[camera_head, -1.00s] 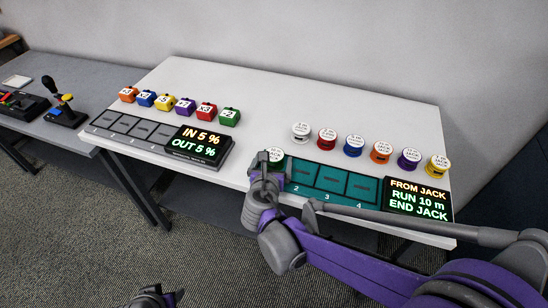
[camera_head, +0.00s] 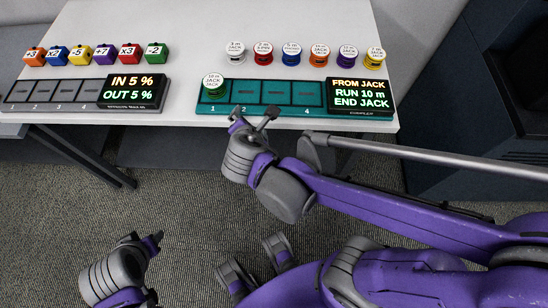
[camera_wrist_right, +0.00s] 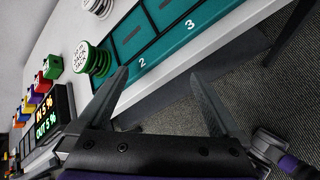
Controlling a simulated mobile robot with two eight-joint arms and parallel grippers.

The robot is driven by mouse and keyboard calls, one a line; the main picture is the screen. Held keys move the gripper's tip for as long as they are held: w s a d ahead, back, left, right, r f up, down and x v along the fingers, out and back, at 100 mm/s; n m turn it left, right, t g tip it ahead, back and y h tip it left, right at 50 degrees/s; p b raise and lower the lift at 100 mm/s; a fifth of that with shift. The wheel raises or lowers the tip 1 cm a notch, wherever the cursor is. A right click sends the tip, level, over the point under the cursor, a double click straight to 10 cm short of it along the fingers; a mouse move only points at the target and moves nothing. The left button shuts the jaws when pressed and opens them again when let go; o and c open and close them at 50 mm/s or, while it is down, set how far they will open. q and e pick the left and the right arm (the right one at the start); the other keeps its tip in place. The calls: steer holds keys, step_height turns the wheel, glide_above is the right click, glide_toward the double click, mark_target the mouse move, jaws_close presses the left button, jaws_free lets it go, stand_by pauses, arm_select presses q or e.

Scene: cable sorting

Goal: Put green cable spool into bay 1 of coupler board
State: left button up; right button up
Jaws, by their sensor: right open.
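The green cable spool (camera_head: 213,86) has a white top label and sits upright at the left end of the teal coupler board (camera_head: 265,108), over bay 1. It also shows in the right wrist view (camera_wrist_right: 92,62), left of my fingers and apart from them. Bays 2, 3 and 4 look empty. My right gripper (camera_head: 254,115) is open and empty at the board's front edge, below and right of the spool. Its two spread fingers also show in the right wrist view (camera_wrist_right: 160,78). My left gripper (camera_head: 142,242) is low at the left, away from the table; its jaw opening is unclear.
A row of spools, from white (camera_head: 235,54) to yellow (camera_head: 375,57), stands behind the board. A lit display (camera_head: 361,95) is at the board's right end. A grey board (camera_head: 60,92) with a display lies left, with coloured blocks (camera_head: 80,55) behind it. The table middle is clear.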

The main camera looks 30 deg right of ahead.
steer(key=s+f+m+g+y, duration=0.3)
steer(key=s+m, duration=0.9)
steer(key=m, duration=0.8)
steer(key=shift+s+d+f+m+g+y, duration=0.25)
steer(key=shift+d+f+m+g+y, duration=0.05)
steer(key=shift+f+y, duration=0.6)
